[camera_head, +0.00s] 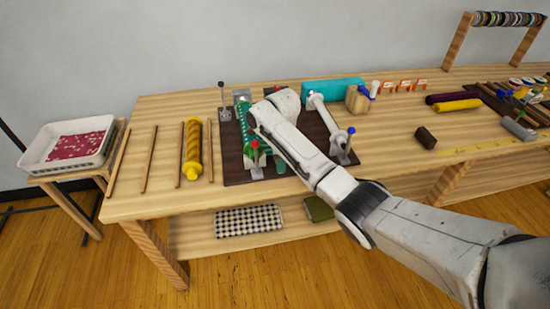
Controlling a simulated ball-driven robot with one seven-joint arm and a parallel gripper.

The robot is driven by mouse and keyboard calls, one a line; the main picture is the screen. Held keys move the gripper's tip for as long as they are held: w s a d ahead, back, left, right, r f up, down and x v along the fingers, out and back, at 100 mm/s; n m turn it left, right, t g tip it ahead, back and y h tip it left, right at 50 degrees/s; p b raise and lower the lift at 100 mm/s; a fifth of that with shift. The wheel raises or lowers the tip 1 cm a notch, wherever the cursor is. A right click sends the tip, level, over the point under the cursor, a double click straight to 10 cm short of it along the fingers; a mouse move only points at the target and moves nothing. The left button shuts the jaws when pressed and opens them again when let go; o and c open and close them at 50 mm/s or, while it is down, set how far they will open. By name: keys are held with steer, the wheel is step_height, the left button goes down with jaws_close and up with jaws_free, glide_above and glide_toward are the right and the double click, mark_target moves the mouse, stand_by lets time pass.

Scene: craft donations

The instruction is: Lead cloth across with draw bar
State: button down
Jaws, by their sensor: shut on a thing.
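A green patterned cloth (246,127) lies as a narrow strip on the left part of a dark brown board (235,165). A metal fitting with a green piece and a red piece (253,147) stands at its near end. A white roller (325,123) with blue knobs stands on the right of the board. My gripper (284,105) is over the board, between the cloth and the roller. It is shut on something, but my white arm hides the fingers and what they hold. I cannot make out the draw bar for certain.
A yellow roll (192,150) and several thin wooden sticks (149,160) lie left of the board. A teal block (332,91) and a wooden block (357,99) stand behind. A white tray (67,146) is on a side stand. The table's front right (390,160) is fairly clear.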

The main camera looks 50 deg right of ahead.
steer(key=s+d+p, duration=0.1)
steer(key=s+d, duration=0.1)
steer(key=d, duration=0.1)
steer(key=s+d+p, duration=0.1)
steer(key=s+d, duration=0.1)
steer(key=d, duration=0.2)
steer(key=s+d+p, duration=0.1)
steer(key=s+d, duration=0.1)
steer(key=d, duration=0.1)
steer(key=shift+s+d+r, duration=0.25)
steer(key=shift+s+d, duration=0.1)
steer(key=c, duration=1.3)
jaws_free()
steer(key=o, duration=0.4)
steer(key=shift+s+a+f, duration=0.1)
steer(key=shift+a+f, duration=0.05)
steer(key=shift+f, duration=0.05)
steer(key=shift+r, duration=0.1)
step_height(320, 180, up, 11)
steer(key=shift+f+b, duration=0.15)
steer(key=shift+b, duration=0.15)
steer(key=shift+c, duration=0.3)
